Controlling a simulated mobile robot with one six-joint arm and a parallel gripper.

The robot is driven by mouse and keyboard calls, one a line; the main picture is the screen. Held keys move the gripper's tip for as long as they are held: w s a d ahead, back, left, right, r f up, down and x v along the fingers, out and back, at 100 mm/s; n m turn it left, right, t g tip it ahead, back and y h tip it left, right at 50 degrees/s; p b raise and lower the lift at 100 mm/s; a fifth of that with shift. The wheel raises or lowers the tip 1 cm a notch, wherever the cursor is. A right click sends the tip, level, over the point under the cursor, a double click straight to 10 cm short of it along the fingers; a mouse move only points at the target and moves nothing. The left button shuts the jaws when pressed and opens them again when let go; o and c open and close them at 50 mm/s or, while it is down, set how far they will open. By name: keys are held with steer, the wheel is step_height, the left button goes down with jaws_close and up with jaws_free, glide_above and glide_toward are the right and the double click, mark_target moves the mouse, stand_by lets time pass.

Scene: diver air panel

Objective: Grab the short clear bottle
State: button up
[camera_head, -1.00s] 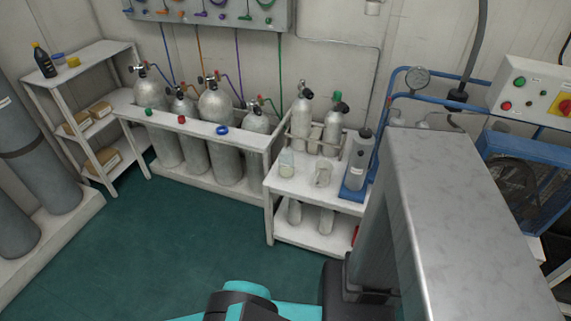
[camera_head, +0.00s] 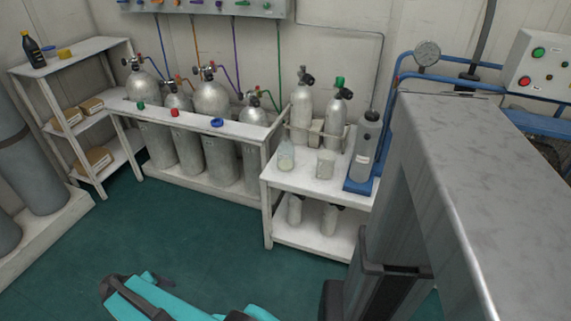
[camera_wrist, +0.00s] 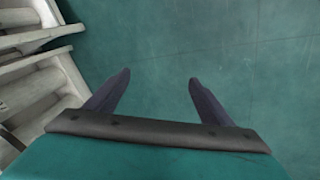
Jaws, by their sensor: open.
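A small clear bottle (camera_head: 286,157) with a narrower top stands upright at the left of the white bench's upper shelf (camera_head: 302,181). A squat clear container (camera_head: 326,164) stands just right of it; its kind is hard to tell. In the wrist view my gripper (camera_wrist: 159,82) is open, its two dark fingers apart with only green floor between them. My turquoise arm shows low in the head view, over the floor in front of the bench and well apart from the bottle. The bottle is not in the wrist view.
Two grey cylinders (camera_head: 302,104) stand behind the clear containers. A grey bottle (camera_head: 365,147) stands in a blue holder (camera_head: 357,187) to the right. A rack (camera_head: 258,135) of tall cylinders is left of the bench. My column blocks the right side. The green floor (camera_head: 190,235) is clear.

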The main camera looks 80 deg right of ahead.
steer(key=s+d+r+m+h+b, duration=0.25)
steer(key=d+b, duration=0.25)
steer(key=d, duration=0.6)
steer(key=s+d+r+m+h+b, duration=0.25)
steer(key=d+b, duration=0.25)
steer(key=d, duration=0.5)
steer(key=s+d+r+m+h+b, duration=0.25)
steer(key=d+b, duration=0.35)
steer(key=d, duration=0.5)
steer(key=m+g+h+b, duration=0.45)
steer(key=m+b, duration=0.25)
steer(key=b, duration=0.8)
glide_toward(286, 154)
steer(key=shift+n+h, duration=0.25)
steer(key=shift+h, duration=0.15)
steer(key=d+f, duration=0.1)
steer(key=w+d+f, duration=0.1)
steer(key=d+f, duration=0.1)
steer(key=shift+d+f, duration=0.25)
steer(key=shift+f, duration=0.1)
steer(key=shift+s+r, duration=0.35)
steer(key=shift+s, duration=0.05)
steer(key=shift+w, duration=0.2)
